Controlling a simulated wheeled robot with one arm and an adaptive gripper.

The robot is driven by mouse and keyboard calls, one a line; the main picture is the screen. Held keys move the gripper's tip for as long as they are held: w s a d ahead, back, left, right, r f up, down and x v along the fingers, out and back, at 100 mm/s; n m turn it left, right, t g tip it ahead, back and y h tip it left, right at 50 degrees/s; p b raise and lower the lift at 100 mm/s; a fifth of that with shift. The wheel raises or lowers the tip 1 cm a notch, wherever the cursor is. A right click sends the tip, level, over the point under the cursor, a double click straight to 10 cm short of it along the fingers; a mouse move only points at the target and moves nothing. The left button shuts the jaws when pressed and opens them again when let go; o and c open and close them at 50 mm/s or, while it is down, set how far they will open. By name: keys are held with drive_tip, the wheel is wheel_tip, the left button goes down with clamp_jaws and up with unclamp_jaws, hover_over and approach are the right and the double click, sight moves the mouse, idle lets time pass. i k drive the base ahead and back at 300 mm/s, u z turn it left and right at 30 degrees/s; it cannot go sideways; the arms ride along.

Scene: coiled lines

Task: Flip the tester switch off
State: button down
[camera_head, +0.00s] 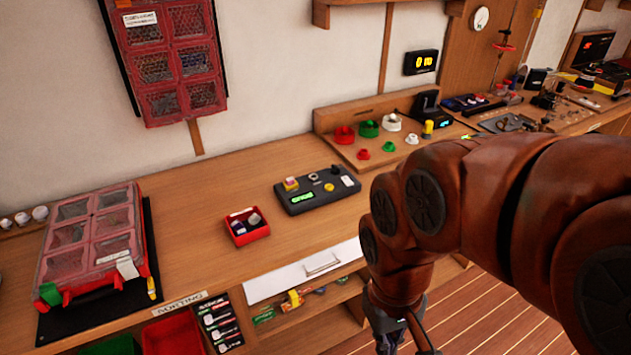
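The tester appears to be a dark box (310,200) lying on the wooden bench near the middle. It has a lit green display (302,197), a pink-and-yellow button (291,184), a yellow knob (329,187) and a small pale switch-like part (347,182) at its right end. The position of any switch is too small to read. My gripper (390,343) points down at the bottom edge, in front of the bench and to the right of and below the tester, apart from it. Its fingertips are cut off by the frame.
A small red tray (247,238) with small items sits left of the tester. A wooden board (345,150) with coloured knobs lies behind. My arm covers the right side.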

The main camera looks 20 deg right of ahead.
sight(346, 179)
drive_tip(key=u, duration=0.4)
drive_tip(key=i, duration=0.85)
drive_tip(key=u, duration=0.2)
